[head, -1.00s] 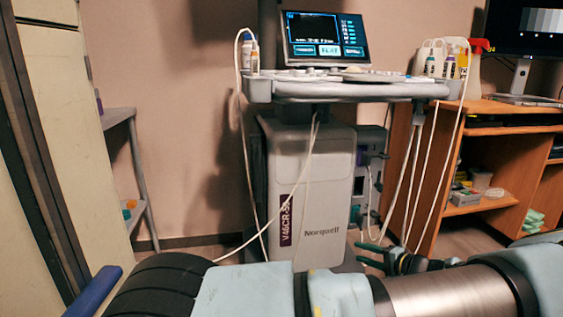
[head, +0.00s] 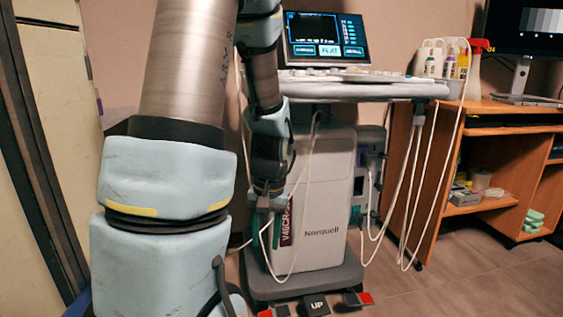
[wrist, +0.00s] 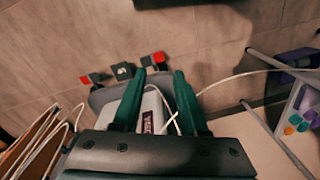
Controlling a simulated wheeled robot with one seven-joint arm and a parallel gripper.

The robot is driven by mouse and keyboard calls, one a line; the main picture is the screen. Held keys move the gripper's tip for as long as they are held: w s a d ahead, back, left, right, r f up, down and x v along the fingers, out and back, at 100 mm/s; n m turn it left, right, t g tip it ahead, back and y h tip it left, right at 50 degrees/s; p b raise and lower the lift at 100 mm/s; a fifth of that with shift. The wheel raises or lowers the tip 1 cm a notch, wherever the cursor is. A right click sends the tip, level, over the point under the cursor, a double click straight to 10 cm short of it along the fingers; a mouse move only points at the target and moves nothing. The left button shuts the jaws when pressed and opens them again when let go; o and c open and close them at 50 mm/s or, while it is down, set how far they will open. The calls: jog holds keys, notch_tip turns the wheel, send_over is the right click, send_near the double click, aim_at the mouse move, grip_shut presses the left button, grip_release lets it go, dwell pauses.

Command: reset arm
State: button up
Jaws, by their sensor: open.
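My arm (head: 183,60) stands raised on the left side of the head view. Its far links hang down in front of the ultrasound cart (head: 330,190). My gripper (head: 264,228) points downward before the cart's front panel. In the wrist view its two teal fingers (wrist: 158,78) are spread apart. A white cable (wrist: 215,85) crosses the view by the fingers; I cannot tell whether it touches them. No object is held between the fingers. My arm hides the cart's left side.
The cart's screen (head: 327,38) and console (head: 350,88) stand above my gripper. Cables (head: 408,190) hang on its right. Foot pedals (head: 317,304) lie at its base. A wooden desk (head: 480,150) is at right, a cabinet (head: 55,120) at left. Floor at lower right is clear.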

jog(key=s+a+r+n+t+h, duration=0.1)
jog(key=s+a+r, duration=0.2)
jog(key=s+r, duration=0.1)
notch_tip(320, 180, up, 37)
jog(key=p, duration=3.7)
jog(key=shift+r, duration=0.2)
jog(key=shift+w, duration=0.1)
jog(key=shift+c, duration=0.4)
